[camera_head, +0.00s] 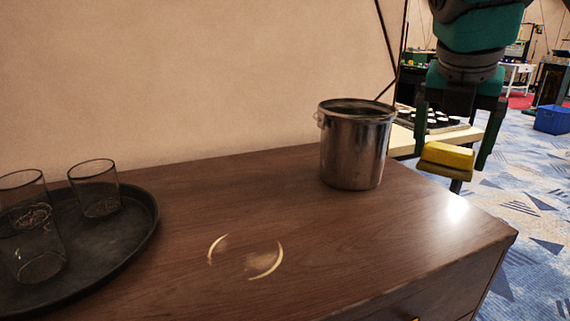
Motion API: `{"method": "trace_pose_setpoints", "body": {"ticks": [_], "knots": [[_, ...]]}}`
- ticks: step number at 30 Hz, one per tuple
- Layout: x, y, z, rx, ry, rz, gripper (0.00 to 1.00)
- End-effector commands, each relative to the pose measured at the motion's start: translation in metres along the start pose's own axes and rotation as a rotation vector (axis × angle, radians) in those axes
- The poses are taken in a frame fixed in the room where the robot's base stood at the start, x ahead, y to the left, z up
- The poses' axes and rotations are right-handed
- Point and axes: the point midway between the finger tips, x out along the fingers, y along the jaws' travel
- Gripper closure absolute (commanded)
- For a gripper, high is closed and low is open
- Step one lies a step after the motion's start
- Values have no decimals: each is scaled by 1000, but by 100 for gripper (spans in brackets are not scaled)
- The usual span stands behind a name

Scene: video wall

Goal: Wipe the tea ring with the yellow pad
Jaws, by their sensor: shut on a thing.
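The tea ring (266,266) is a pale, broken ring on the brown wooden cabinet top (340,240). Two bright arcs show, with a faint smudge between them. The yellow pad (447,157) is in my gripper (452,160) at the upper right of the view. My gripper has dark green fingers and is shut on the pad. It holds the pad up, to the right of the metal bucket and well apart from the ring. The far finger is partly hidden by the pad.
A metal bucket (356,148) stands at the cabinet's back, between ring and gripper in the picture. A dark round tray (120,240) with glasses (95,188) is at the left. The top around the ring is clear. A blue crate (552,120) stands on the patterned floor.

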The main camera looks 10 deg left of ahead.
Motion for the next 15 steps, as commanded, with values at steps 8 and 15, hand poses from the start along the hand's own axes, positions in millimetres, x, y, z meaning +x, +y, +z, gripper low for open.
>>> {"method": "trace_pose_setpoints", "body": {"ticks": [8, 15], "knots": [[-14, 47, -26, -39, 0, 14, 52], [-22, 75, -45, -64, 0, 25, 52]]}}
